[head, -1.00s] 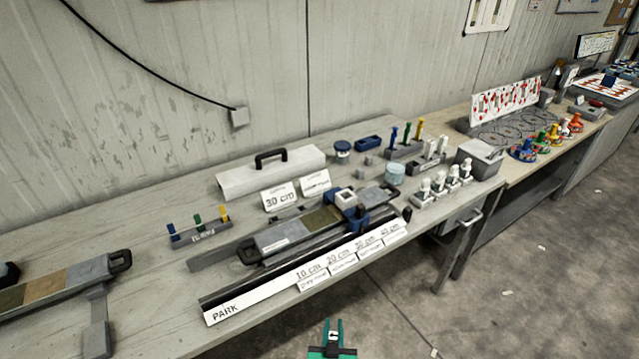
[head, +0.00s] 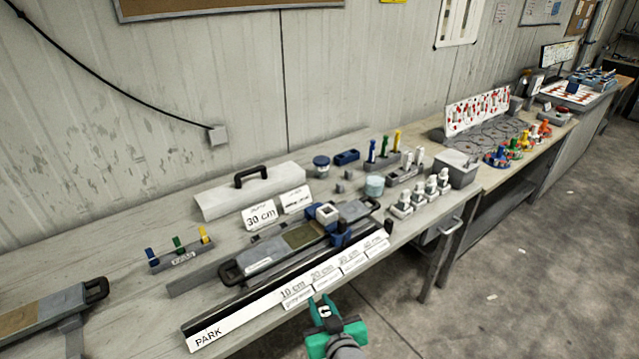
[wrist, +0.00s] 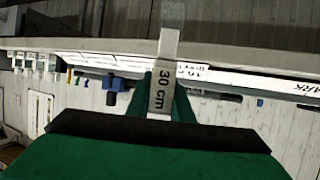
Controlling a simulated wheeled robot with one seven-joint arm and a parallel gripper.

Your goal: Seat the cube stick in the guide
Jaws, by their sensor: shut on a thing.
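My gripper (head: 326,322), teal, is in front of the table's front edge in the head view. It is shut on the cube stick, a pale square bar (wrist: 160,96) marked "30 cm", which stands out past the fingers in the wrist view. In the head view only its small pale end (head: 324,311) shows. The likely guide is a pale square collar (head: 327,213) with a dark opening, in a blue holder on the long grey rig on the table. The gripper and stick are apart from it, in front and lower in the picture.
A slanted white rail marked "PARK" (head: 208,336), with distance labels (head: 297,297), runs along the table's front edge. Behind the rig stand a "30 cm" card (head: 260,214) and a white handled cover (head: 250,190). Several pegs and white pieces stand right.

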